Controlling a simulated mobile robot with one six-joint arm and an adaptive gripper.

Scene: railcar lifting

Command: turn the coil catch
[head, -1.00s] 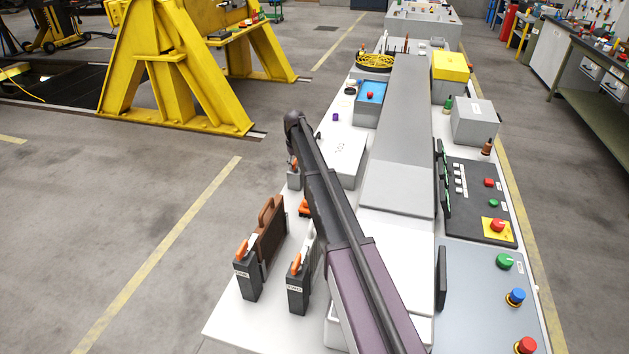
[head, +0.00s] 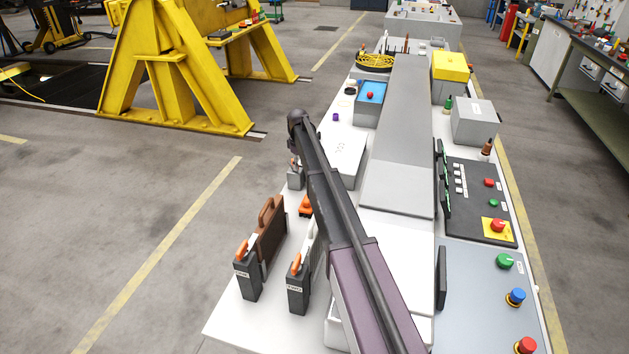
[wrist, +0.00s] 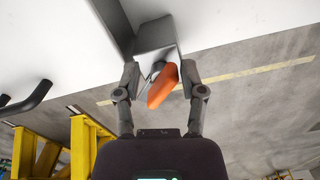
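In the wrist view an orange lever (wrist: 163,86), apparently the coil catch, sticks out from a small grey block (wrist: 155,38). The lever is tilted. My gripper (wrist: 160,76) is open, with one finger to each side of the lever. There is a clear gap on the left; the right finger is close to the lever, and I cannot tell whether it touches. In the head view a small grey block (head: 295,179) stands at the bench's left edge and may be the same block. My gripper cannot be made out in the head view.
Two dark upright holders (head: 247,277) with orange tops stand at the bench's near left. A white box (head: 343,160) lies right of my arm. Control panels (head: 480,200) line the right side. A yellow stand (head: 180,70) is beyond open floor. A dark handle (wrist: 28,100) shows left in the wrist view.

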